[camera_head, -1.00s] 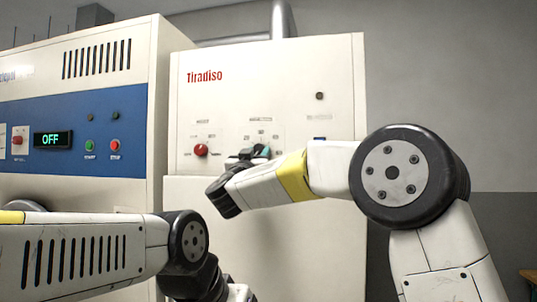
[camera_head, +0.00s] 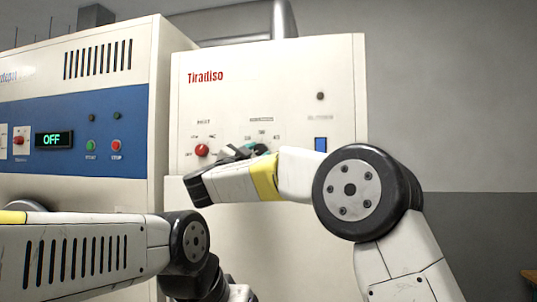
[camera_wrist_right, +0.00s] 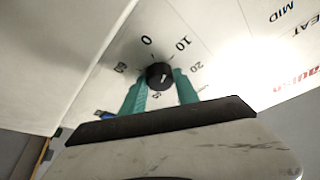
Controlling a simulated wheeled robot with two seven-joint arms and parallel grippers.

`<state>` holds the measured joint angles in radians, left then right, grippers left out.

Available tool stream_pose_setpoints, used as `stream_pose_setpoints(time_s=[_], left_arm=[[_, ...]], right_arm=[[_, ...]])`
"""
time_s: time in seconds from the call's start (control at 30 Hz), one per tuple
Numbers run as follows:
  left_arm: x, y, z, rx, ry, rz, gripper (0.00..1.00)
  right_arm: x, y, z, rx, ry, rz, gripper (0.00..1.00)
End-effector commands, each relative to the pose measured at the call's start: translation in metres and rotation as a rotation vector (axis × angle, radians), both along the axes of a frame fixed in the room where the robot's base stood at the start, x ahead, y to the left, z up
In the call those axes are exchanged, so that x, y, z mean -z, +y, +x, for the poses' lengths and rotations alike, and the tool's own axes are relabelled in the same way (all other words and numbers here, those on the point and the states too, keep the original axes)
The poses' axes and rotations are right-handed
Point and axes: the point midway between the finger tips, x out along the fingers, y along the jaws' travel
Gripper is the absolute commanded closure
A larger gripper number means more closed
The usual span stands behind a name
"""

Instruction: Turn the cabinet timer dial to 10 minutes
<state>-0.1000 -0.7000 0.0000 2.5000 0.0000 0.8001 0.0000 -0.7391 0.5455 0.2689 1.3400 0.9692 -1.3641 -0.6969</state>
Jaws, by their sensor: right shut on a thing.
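The timer dial (camera_wrist_right: 160,76) is a round black knob on the white cabinet (camera_head: 340,80) marked "Tiradiso". Numbers 0, 10, 20 and 60 show around it in the right wrist view. A small pale mark shows on the knob, but I cannot read exactly where it points. My right gripper (camera_wrist_right: 160,90) has its teal fingers on either side of the knob and is shut on it. In the head view my right gripper (camera_head: 250,151) is at the panel and hides the dial. My left arm is at lower left; its gripper is out of view.
A red knob (camera_head: 201,150) sits just left of my right gripper. A blue-panelled machine (camera_head: 70,110) with an "OFF" display stands at left. Grey wall lies free at right.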

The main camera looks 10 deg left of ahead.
Motion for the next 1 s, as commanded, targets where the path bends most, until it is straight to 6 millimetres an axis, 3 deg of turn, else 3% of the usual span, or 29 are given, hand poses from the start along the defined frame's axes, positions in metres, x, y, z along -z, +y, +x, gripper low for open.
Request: stream_pose_setpoints(time_s=[0.4,1.0], left_arm=[[0.0,0.0,0.0,0.0,0.0,0.0,1.0],[0.0,0.0,0.0,0.0,0.0,0.0,1.0]], right_arm=[[0.0004,0.0022,0.0004,0.001,-0.005,0.232,1.0],[0.0008,0.0023,0.0005,0.002,-0.005,0.28,1.0]])
